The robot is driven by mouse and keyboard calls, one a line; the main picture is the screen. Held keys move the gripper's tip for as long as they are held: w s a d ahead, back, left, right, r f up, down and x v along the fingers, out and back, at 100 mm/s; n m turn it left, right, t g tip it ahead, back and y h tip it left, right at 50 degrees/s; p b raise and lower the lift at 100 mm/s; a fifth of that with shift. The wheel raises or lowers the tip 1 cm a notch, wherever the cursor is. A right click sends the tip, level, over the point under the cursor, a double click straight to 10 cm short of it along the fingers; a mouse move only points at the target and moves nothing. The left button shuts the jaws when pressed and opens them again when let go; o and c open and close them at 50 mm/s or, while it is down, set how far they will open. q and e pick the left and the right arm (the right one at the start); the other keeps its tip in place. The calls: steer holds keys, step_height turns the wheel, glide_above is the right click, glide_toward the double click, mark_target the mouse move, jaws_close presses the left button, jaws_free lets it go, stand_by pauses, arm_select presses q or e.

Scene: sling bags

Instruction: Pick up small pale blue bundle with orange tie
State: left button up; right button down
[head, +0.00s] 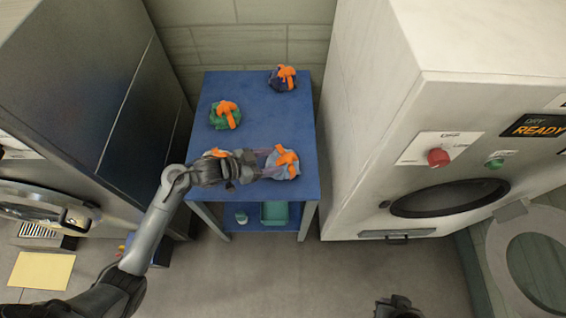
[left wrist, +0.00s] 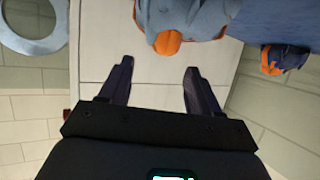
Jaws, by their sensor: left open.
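The small pale blue bundle (head: 274,174) with an orange tie sits at the front right of the blue table (head: 255,95). My left gripper (head: 267,162) is open just left of it, its fingers pointing at it. In the left wrist view the pale blue bundle (left wrist: 193,14) shows at the top edge, cut off, with its orange tie hanging. The open fingers of my left gripper (left wrist: 158,66) are empty there and stop short of the bundle. My right gripper (head: 397,306) shows only partly at the bottom edge; its jaws are unclear.
A green bundle (head: 218,121), a dark blue bundle (head: 277,84) and another bundle mostly hidden behind my left gripper, all with orange ties, sit on the table. A teal bin (head: 275,214) stands on the lower shelf. Large machines flank the table closely.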

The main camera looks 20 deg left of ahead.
mark_target(283, 158)
arm_select(q)
steer(key=shift+a+f+b+x, duration=0.15)
steer(key=shift+b+x, duration=0.15)
steer(key=shift+x, duration=1.1)
steer(key=shift+a+f+b+x, duration=0.1)
steer(key=shift+b+x, duration=0.15)
steer(key=shift+x, duration=1.2)
steer(key=shift+w, duration=0.1)
steer(key=shift+c, duration=0.3)
jaws_close()
